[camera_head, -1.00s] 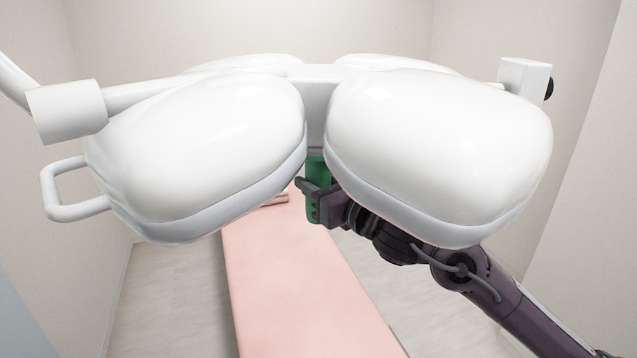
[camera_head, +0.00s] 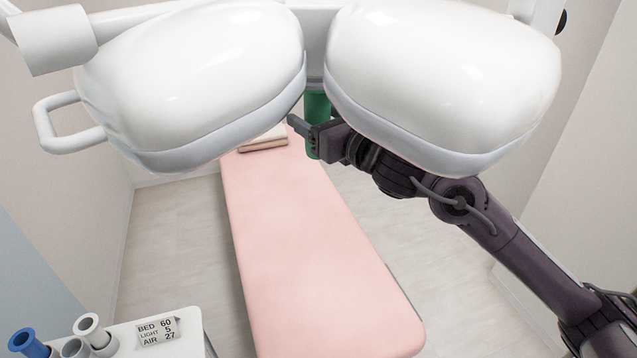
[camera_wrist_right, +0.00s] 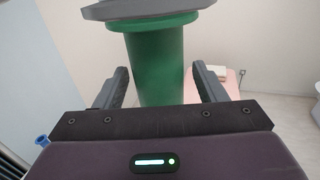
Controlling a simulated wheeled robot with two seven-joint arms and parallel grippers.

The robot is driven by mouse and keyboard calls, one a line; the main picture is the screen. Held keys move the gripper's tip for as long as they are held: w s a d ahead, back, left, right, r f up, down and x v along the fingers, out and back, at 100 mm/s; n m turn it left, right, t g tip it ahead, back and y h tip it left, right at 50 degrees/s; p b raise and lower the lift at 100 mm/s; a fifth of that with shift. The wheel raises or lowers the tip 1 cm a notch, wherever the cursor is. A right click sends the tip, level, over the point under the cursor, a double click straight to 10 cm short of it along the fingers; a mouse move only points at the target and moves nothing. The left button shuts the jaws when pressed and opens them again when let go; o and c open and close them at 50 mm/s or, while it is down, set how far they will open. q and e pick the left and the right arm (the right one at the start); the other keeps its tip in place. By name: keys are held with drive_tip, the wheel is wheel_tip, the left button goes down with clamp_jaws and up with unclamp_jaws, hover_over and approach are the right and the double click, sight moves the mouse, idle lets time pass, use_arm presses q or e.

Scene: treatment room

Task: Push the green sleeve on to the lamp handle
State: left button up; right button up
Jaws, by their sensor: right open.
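The green sleeve (camera_head: 318,106) stands upright under the middle of the white lamp (camera_head: 315,62), seen in the gap between its two near heads. In the right wrist view the sleeve (camera_wrist_right: 155,68) has a wider rim at its top, close under a grey part (camera_wrist_right: 145,8); whether they touch I cannot tell. My right gripper (camera_head: 306,130) is at the sleeve. Its open fingers (camera_wrist_right: 162,86) stand either side of the sleeve, with gaps visible on both sides. The lamp handle is not clearly visible. My left gripper is not in view.
A pink bed (camera_head: 290,240) with a folded towel (camera_head: 264,141) lies below. A white side table (camera_head: 190,325) at bottom left holds blue (camera_head: 25,342) and pale tubes (camera_head: 92,330) and a small sign (camera_head: 158,331). The lamp heads hang close above my right arm.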

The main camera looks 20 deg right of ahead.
drive_tip(key=s+a+f+m+h+b, duration=0.1)
drive_tip(key=s+f+b, duration=0.2)
drive_tip(key=f+b, duration=0.95)
drive_tip(key=s+a+f+b, duration=0.1)
drive_tip(key=s+f+b, duration=0.3)
drive_tip(key=f, duration=1.5)
drive_tip(key=w+d+f+m+g+h, duration=0.2)
drive_tip(key=d+f+m, duration=0.25)
drive_tip(key=f, duration=0.65)
drive_tip(key=w+d+f+m+g+h, duration=0.15)
drive_tip(key=d+f+m, duration=0.35)
drive_tip(key=f, duration=0.6)
drive_tip(key=s+d+f+m+g+h, duration=0.1)
drive_tip(key=s+f+m+g, duration=0.2)
drive_tip(key=f, duration=0.6)
drive_tip(key=s+d+f+m+h, duration=0.1)
drive_tip(key=s+d+f+m, duration=0.15)
drive_tip(key=f+m, duration=0.5)
drive_tip(key=s+f+m+g, duration=0.5)
drive_tip(key=s+f+m, duration=0.3)
drive_tip(key=s+f, duration=1.1)
drive_tip(key=s+a+f+m+g, duration=0.2)
drive_tip(key=s+f+m, duration=0.2)
drive_tip(key=s, duration=0.7)
drive_tip(key=s+a+f+m+g, duration=0.2)
drive_tip(key=s+f, duration=0.4)
drive_tip(key=s, duration=0.5)
drive_tip(key=shift+a+m+y+b, duration=0.4)
drive_tip(key=shift+a+m, duration=0.35)
drive_tip(key=shift+m, duration=0.45)
